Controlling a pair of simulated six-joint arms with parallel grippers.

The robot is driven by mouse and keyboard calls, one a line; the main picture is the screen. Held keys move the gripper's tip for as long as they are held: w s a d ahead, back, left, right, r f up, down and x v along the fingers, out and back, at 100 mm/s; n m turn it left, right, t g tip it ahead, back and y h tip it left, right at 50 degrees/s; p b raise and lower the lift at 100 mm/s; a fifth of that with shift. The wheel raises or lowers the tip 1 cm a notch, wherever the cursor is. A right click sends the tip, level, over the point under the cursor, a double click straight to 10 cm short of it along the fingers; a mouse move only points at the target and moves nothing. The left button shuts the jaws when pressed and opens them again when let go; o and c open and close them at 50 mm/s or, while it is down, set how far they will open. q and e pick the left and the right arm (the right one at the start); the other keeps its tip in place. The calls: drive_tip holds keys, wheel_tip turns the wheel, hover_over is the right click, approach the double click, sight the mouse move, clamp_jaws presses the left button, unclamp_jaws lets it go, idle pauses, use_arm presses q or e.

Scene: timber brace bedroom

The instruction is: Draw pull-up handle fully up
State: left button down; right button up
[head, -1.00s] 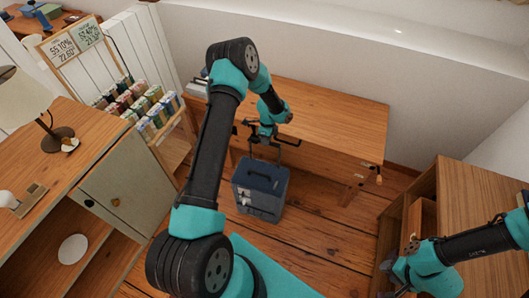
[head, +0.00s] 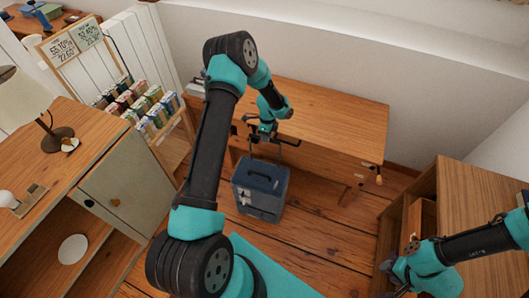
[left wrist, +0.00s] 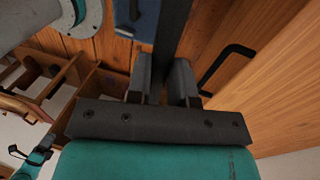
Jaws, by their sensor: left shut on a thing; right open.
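The blue case (head: 261,193) stands on the floor in front of the desk, with a dark grip on its lid. Thin dark rods of its pull-up handle (head: 281,153) rise above the lid. My left gripper (head: 266,137) is above the case at the handle's upper end. In the left wrist view its two fingers (left wrist: 163,80) are shut on a dark bar of the handle (left wrist: 171,35), with a blue part of the case (left wrist: 132,18) beyond. The held part is partly hidden in the head view. My right gripper (head: 385,281) is open and empty at the lower right, away from the case.
The wooden desk (head: 335,118) is close behind the case and left arm. A cabinet (head: 125,195) with a lamp (head: 22,100) stands left; another wooden unit (head: 470,190) stands right. A bent black bar (left wrist: 228,62) shows beside the held bar. Floor right of the case is clear.

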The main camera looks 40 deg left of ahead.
use_arm(q)
drive_tip(key=shift+r, duration=1.15)
drive_tip(key=c, duration=1)
unclamp_jaws()
drive_tip(key=w+r, duration=0.1)
drive_tip(key=r, duration=0.4)
drive_tip(key=w+r, duration=0.1)
drive_tip(key=r, duration=0.5)
drive_tip(key=w+a+r, duration=0.1)
drive_tip(key=r, duration=0.5)
drive_tip(key=shift+w, duration=0.15)
